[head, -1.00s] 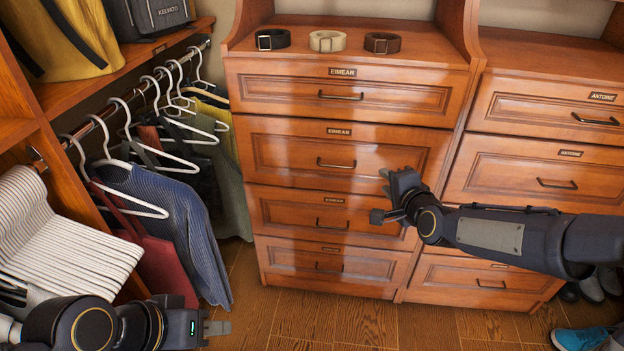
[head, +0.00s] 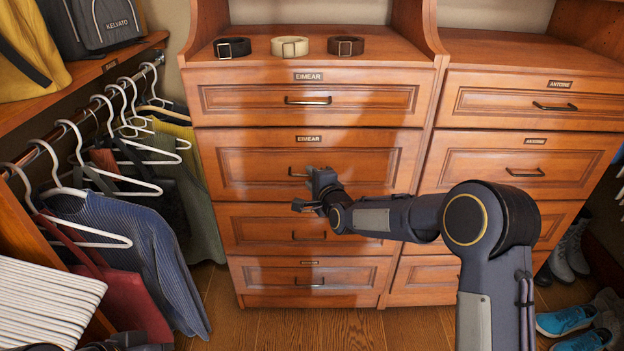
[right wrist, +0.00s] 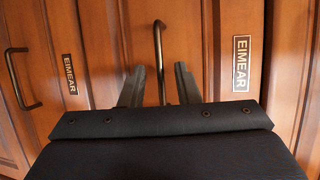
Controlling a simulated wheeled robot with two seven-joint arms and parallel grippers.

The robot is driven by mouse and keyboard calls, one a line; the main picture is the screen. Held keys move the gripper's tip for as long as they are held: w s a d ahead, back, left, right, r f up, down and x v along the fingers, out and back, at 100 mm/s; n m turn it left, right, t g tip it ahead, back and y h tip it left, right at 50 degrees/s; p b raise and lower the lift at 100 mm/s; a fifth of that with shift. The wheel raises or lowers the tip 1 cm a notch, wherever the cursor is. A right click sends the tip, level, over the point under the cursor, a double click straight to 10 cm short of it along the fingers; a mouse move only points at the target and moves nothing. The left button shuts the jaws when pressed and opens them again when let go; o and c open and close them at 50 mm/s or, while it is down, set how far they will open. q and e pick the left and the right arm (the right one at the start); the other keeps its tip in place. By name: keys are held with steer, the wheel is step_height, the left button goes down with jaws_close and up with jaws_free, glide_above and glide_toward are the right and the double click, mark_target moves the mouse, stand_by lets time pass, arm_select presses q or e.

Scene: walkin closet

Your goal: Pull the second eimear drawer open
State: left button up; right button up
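The second Eimear drawer (head: 250,170) is a wooden front with an EIMEAR label (head: 308,139), flush with its neighbours and closed. Its dark bar handle (head: 298,172) is partly hidden by my right gripper (head: 312,190). In the right wrist view the handle (right wrist: 159,50) stands between the two open fingers of my right gripper (right wrist: 159,88), with gaps on both sides. The fingers are close to the drawer front. My left gripper (head: 135,343) shows only as a dark piece at the bottom left edge; its fingers cannot be made out.
The top Eimear drawer (head: 230,100) and the lower ones are closed. Three belts lie on top, including a black one (head: 232,48). Antoine drawers (head: 480,175) are to the right. Hanging clothes (head: 130,245) are to the left. Blue shoes (head: 565,320) stand at the lower right.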

jaws_close()
stand_by(0.4)
